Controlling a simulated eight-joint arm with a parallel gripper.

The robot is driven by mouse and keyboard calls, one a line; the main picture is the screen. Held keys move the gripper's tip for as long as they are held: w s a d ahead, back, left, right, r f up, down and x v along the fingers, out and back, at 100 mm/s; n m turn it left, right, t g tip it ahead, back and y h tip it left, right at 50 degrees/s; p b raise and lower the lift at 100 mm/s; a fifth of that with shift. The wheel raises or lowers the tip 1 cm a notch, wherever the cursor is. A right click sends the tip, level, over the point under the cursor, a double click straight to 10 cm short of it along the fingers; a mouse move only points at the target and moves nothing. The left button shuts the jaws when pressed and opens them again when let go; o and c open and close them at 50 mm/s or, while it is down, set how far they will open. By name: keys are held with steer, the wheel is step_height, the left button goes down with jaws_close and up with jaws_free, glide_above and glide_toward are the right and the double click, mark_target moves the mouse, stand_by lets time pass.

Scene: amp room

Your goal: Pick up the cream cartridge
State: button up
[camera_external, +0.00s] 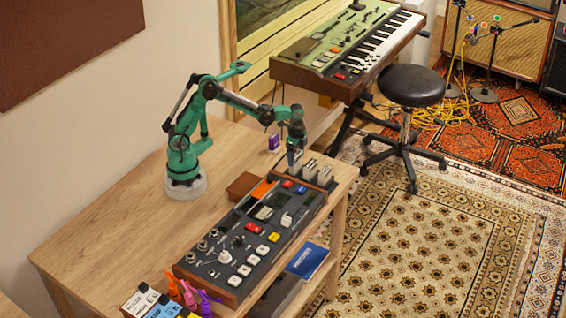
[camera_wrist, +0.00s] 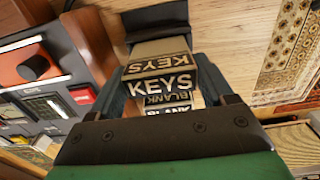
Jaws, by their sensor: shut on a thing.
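In the wrist view a cream cartridge (camera_wrist: 160,67) with a "KEYS" label sits between the two fingers of my gripper (camera_wrist: 168,88). The fingers are shut on its sides. Other cartridges labelled "BLANK" (camera_wrist: 168,99) show just below it in that view. In the external view my gripper (camera_external: 294,158) points down at the far end of the mixer console, beside a row of pale cartridges (camera_external: 310,169). The held cartridge is mostly hidden there, and I cannot tell whether it is clear of its slot.
The console (camera_external: 232,254) with knobs and coloured buttons runs along the table (camera_external: 110,225). A purple cartridge (camera_external: 274,141) stands behind my gripper, and a brown box (camera_external: 242,186) lies left of it. The table's left part is clear. A stool (camera_external: 411,86) stands beyond the table.

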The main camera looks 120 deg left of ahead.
mark_target(296, 153)
step_height(296, 153, up, 18)
stand_by(0.3)
steer(key=w+d+f, duration=0.2)
steer(key=d+f, duration=0.2)
steer(key=d, duration=1)
steer(key=s+d+f, duration=0.4)
steer(key=d+f, duration=0.6)
steer(key=shift+d, duration=0.25)
steer(key=shift+s+f, duration=0.15)
steer(key=shift+f, duration=0.5)
stand_by(0.5)
steer(key=shift+f, duration=0.35)
steer(key=shift+f, duration=0.95)
stand_by(0.8)
